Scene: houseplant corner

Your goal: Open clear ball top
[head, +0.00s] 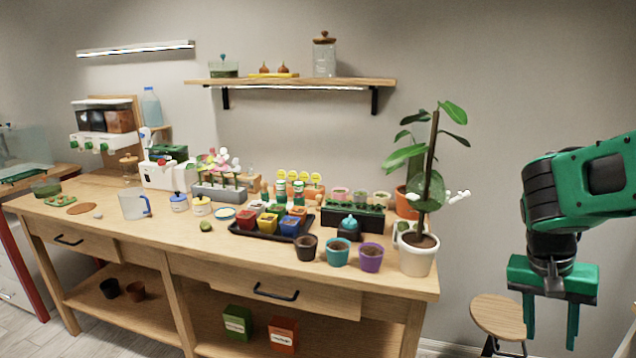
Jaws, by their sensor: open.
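No clear ball with a top can be picked out for certain. A clear glass jar (324,58) with a round wooden lid stands on the wall shelf. A smaller clear jar with a wooden lid (129,165) stands toward the bench's left. A low clear container with a ball knob (224,69) is at the shelf's left end. A shiny blue ball-like piece (349,222) sits in a dark holder on the bench. My gripper (551,325) hangs at the far right, open and empty, fingers pointing down, clear of the bench and apart from all of these.
The wooden bench (190,235) is crowded with pots, a black tray (262,236) of coloured pots and a white cup (133,205). A tall staked plant in a white pot (418,256) stands at its right end. A round stool (498,316) is beside my gripper.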

